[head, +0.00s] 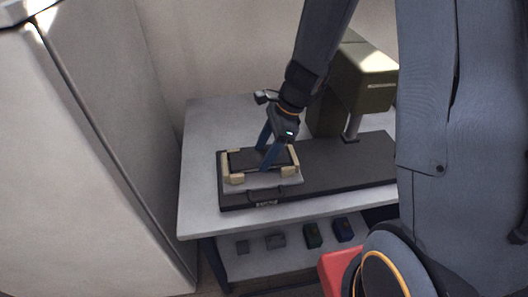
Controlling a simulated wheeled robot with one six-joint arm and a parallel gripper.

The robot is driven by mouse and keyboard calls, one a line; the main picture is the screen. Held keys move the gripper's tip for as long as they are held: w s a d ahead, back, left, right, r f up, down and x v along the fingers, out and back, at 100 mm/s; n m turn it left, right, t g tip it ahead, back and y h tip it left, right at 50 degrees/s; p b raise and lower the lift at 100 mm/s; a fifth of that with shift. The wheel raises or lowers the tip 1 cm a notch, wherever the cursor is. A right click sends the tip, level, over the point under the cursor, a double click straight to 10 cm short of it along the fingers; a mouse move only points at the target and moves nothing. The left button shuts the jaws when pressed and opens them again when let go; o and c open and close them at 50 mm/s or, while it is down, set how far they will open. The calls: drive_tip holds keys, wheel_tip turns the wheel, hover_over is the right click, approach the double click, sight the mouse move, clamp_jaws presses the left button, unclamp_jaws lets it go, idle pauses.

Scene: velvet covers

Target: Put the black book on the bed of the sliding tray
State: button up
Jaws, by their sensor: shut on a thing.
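The black book (245,158) lies flat, or nearly so, within the tan corner blocks of the sliding tray (265,187), in the head view. I cannot tell whether it rests fully on the bed. The tray sits at the left end of a dark base plate with a handle at its front. My gripper (268,158) reaches down from above with its blue fingers at the middle of the book. It is shut on the book, and the fingers hide part of it.
An olive press-like machine (362,75) with a metal post stands on the dark base (340,165), right of the tray. The pale table (203,150) is clear at left. Several small items lie on the lower shelf (290,258). A tall pale cabinet (85,130) stands left.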

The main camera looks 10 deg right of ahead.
drive_tip(key=o, duration=1.2)
drive_tip(key=shift+f, duration=0.1)
drive_tip(key=shift+o, duration=0.2)
drive_tip(key=v, duration=1.2)
drive_tip(key=s+d+f+n+h, duration=0.1)
drive_tip(key=s+d+n+h, duration=0.1)
drive_tip(key=s+n, duration=0.3)
drive_tip(key=s+d+f+n+t+h, duration=0.1)
drive_tip(key=s+n, duration=0.4)
drive_tip(key=n, duration=0.8)
drive_tip(key=shift+d+f+h+b, duration=0.3)
drive_tip(key=shift+d+f+h, duration=0.05)
drive_tip(key=shift+d+h, duration=0.5)
